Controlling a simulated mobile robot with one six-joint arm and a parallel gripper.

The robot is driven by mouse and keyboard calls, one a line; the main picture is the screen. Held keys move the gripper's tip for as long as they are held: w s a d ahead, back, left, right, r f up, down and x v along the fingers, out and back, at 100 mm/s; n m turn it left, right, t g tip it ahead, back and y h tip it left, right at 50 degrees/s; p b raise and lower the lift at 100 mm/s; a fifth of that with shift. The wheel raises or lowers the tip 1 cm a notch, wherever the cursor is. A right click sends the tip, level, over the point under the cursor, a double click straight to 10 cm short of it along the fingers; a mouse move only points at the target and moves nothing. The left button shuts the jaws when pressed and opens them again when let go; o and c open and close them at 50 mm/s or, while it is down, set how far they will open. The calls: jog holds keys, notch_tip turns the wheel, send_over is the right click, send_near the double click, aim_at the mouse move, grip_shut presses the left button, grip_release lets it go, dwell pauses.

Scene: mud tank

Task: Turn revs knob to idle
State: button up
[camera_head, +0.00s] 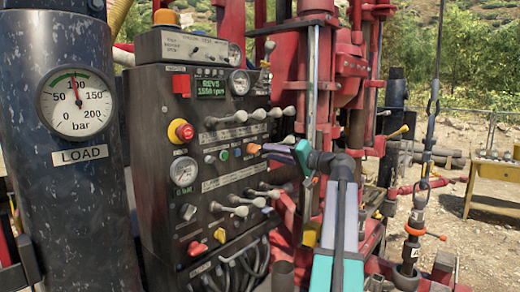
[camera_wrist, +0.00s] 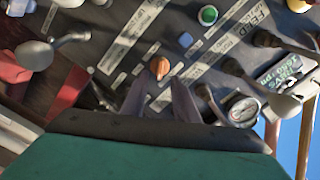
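The grey control panel (camera_head: 165,130) fills the left middle of the head view. An orange knob (camera_head: 253,148), possibly the revs knob, sits right of centre on it; its label is too small to read. My gripper (camera_head: 268,151) reaches in from the right, its fingertips close to this knob. In the wrist view, the orange knob (camera_wrist: 159,67) lies just beyond and between the tips of my gripper (camera_wrist: 159,86). The fingers are apart with an empty gap between them; contact with the knob cannot be told. A green display (camera_head: 210,87) reads REVS, about 1500 rpm.
Lever handles (camera_head: 240,116) stick out above the knob, and more levers (camera_head: 245,202) stand below it. A red emergency button (camera_head: 181,131) and a small blue button (camera_wrist: 186,40) are on the panel. A load gauge (camera_head: 75,104) is on the dark column at left. Red machinery (camera_head: 285,70) stands behind my arm.

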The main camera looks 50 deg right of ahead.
aim_at(258, 150)
jog(key=shift+w+a+p, duration=0.15)
jog(key=shift+w+p, duration=0.25)
jog(key=shift+w, duration=1.15)
jog(key=shift+w+a+p, duration=0.1)
jog(key=shift+w+p, duration=0.25)
jog(key=shift+w, duration=1.15)
grip_shut()
